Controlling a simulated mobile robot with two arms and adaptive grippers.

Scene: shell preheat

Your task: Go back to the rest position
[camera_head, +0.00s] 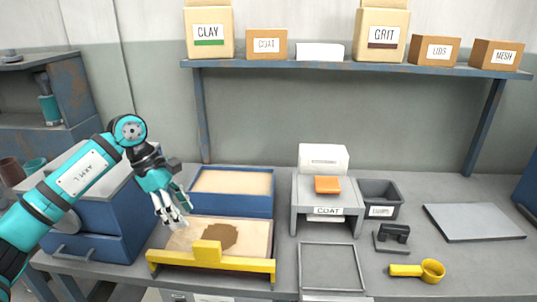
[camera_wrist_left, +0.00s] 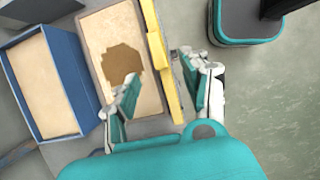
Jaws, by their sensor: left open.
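My left gripper (camera_head: 172,209) comes in from the left on a teal arm. It is open and empty, above the left part of a pale tray (camera_head: 258,231) that has a brown patch (camera_head: 221,237) on it. In the left wrist view the two fingers (camera_wrist_left: 165,95) are spread apart, one over the tray and one beyond the yellow bar (camera_wrist_left: 158,62). The yellow bar (camera_head: 237,265) lies along the tray's front edge. My right gripper is in neither view.
A blue bin (camera_head: 233,209) with pale fill stands behind the tray. A blue drawer cabinet (camera_head: 93,250) is at left. A grey stand (camera_head: 325,213), a dark bin (camera_head: 380,211), a flat plate (camera_head: 474,222) and a yellow scoop (camera_head: 431,270) sit to the right. A shelf (camera_head: 345,67) holds several boxes.

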